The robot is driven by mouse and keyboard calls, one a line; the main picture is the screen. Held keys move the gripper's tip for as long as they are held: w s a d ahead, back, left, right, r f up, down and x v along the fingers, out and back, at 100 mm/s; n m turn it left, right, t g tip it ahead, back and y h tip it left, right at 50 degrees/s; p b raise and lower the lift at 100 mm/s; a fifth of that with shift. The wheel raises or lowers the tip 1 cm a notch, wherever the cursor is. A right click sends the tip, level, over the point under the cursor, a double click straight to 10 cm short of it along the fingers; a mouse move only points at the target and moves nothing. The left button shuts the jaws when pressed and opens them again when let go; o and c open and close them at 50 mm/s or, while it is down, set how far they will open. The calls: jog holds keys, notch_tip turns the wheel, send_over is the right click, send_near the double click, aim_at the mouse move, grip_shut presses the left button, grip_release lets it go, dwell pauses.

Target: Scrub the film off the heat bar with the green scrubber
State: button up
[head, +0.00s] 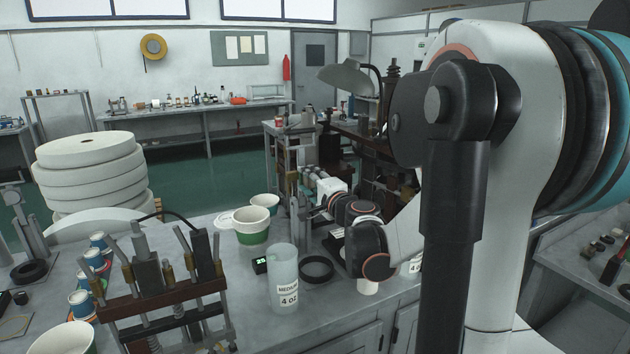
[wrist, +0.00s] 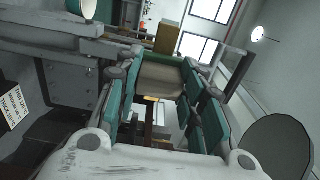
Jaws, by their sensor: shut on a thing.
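My gripper (wrist: 160,80) shows in the wrist view with its teal-padded fingers on both sides of a beige block with a green edge, which looks like the green scrubber (wrist: 159,77). The gripper is shut on it. A brown block (wrist: 168,38) shows just past the scrubber; I cannot tell whether it is the heat bar or whether the scrubber touches it. In the head view my forearm reaches to the machine (head: 294,185) in the middle, and the gripper end is small and partly hidden. No film can be made out clearly.
A clear measuring cup (head: 284,278), a black ring (head: 316,269) and a green-banded paper tub (head: 251,225) stand on the near bench. A fixture with upright rods (head: 165,290) is at front left. Large white rolls (head: 92,170) are stacked at left.

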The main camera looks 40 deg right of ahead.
jog(key=shift+w+a, duration=0.25)
jog(key=shift+a, duration=0.7)
jog(key=shift+w+a, duration=0.25)
jog(key=shift+a, duration=0.7)
jog(key=shift+s+d, duration=1.05)
jog(key=shift+d, duration=2.9)
jog(key=shift+w+a, duration=0.35)
jog(key=shift+a, duration=1)
jog(key=shift+w+a, duration=0.3)
jog(key=shift+a, duration=1)
jog(key=shift+w+a, duration=0.35)
jog(key=shift+a, duration=1)
jog(key=shift+s, duration=0.1)
jog(key=shift+p+v, duration=0.3)
jog(key=shift+v, duration=2.6)
jog(key=shift+s, duration=0.1)
jog(key=shift+v, duration=1.4)
